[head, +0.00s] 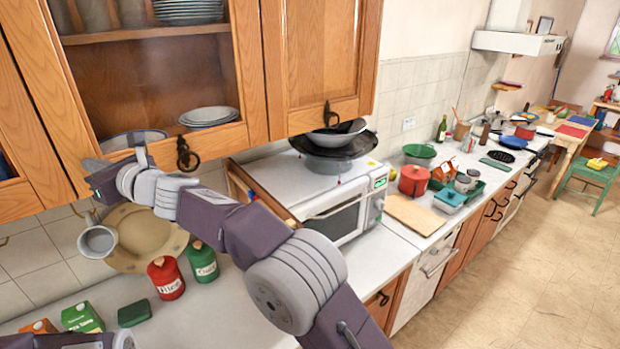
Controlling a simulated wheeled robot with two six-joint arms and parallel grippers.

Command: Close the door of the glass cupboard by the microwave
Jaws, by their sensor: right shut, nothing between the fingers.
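The glass cupboard (250,60) is a wooden wall cupboard with plates (208,116) behind its glazed front, at upper left in the head view. A dark ring handle (187,154) hangs on the door's bottom rail. The door looks flush or nearly flush with its frame; a small gap cannot be ruled out. The microwave (335,218) is white and stands on the counter to the right, below the cupboards. My right gripper (97,165) is shut and empty by the door's lower left corner; contact cannot be judged. Only a piece of my left arm shows at bottom left.
A solid wooden cupboard door (308,50) adjoins on the right. Pans (338,138) are stacked on the microwave. Below my right arm stand a red canister (166,278), a green canister (202,262), a tan plate (145,240) and a jug (97,241).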

